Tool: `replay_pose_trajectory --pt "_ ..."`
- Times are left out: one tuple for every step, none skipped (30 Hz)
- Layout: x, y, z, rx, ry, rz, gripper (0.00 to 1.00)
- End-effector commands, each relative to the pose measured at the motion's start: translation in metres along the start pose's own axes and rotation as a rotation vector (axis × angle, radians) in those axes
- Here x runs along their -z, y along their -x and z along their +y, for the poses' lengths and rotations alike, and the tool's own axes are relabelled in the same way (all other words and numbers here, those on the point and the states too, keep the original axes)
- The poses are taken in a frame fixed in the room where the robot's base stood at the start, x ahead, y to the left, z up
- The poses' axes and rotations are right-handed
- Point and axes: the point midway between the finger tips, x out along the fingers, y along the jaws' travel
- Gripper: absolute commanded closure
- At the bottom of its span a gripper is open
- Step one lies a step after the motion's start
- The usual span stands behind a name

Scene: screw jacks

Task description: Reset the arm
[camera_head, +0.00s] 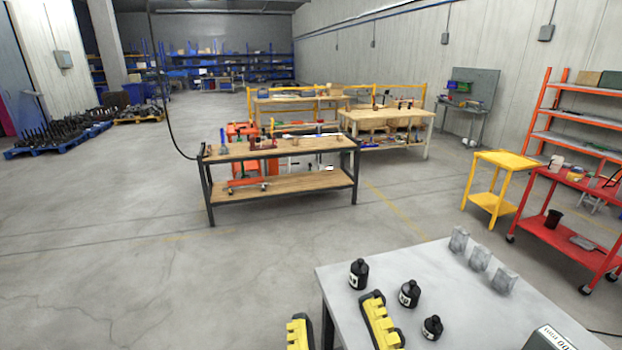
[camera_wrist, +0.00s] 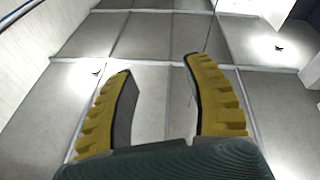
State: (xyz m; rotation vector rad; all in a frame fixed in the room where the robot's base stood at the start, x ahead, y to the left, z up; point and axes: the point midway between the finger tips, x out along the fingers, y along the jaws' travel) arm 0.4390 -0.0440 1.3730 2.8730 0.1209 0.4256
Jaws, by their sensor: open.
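My gripper (camera_head: 341,325) shows at the bottom of the head view, its two yellow ribbed fingers well apart with nothing between them. The right finger overlaps the view of the grey table (camera_head: 440,275); the left finger is in front of the floor. In the wrist view, my gripper (camera_wrist: 158,67) is open and empty, facing a pale panelled surface with bright spots that looks like the ceiling. Three black screw jacks (camera_head: 358,273), (camera_head: 409,293) and (camera_head: 432,327) stand on the grey table near the right finger. No object touches the fingers in the wrist view.
Three grey blocks (camera_head: 480,258) stand along the table's far right side. A labelled box (camera_head: 549,338) is at the bottom right. A red cart (camera_head: 570,215) and yellow stand (camera_head: 495,190) are beyond on the right. A wooden workbench (camera_head: 280,185) stands farther back.

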Motion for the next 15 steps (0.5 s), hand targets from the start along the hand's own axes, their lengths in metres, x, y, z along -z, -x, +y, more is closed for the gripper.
replay_pose_trajectory --pt "0.018 -0.007 -0.003 -0.014 -0.029 0.038 0.5" --pt "0.026 -0.009 0.001 -0.038 -0.053 0.055 0.5" --pt "0.028 -0.008 0.016 -0.098 -0.095 0.06 0.5" --pt "0.023 -0.005 0.024 -0.134 -0.132 0.052 0.5" --pt "0.025 -0.002 0.029 -0.155 -0.176 0.062 0.5" --pt "0.041 -0.006 0.033 -0.15 -0.209 0.069 0.5" --pt "0.053 -0.01 0.036 -0.149 -0.206 0.068 0.5" --pt "0.061 -0.012 0.038 -0.148 -0.205 0.067 0.5" --pt "0.071 -0.015 0.04 -0.148 -0.205 0.067 0.5" --pt "0.079 -0.018 0.043 -0.148 -0.205 0.067 0.5" --pt "0.087 -0.02 0.044 -0.148 -0.206 0.066 0.5" --pt "0.098 -0.024 0.048 -0.148 -0.206 0.066 0.5" --pt "0.108 -0.026 0.05 -0.148 -0.207 0.066 0.5" --pt "0.117 -0.029 0.053 -0.148 -0.208 0.066 0.5" --pt "0.132 -0.033 0.056 -0.148 -0.208 0.066 0.5"
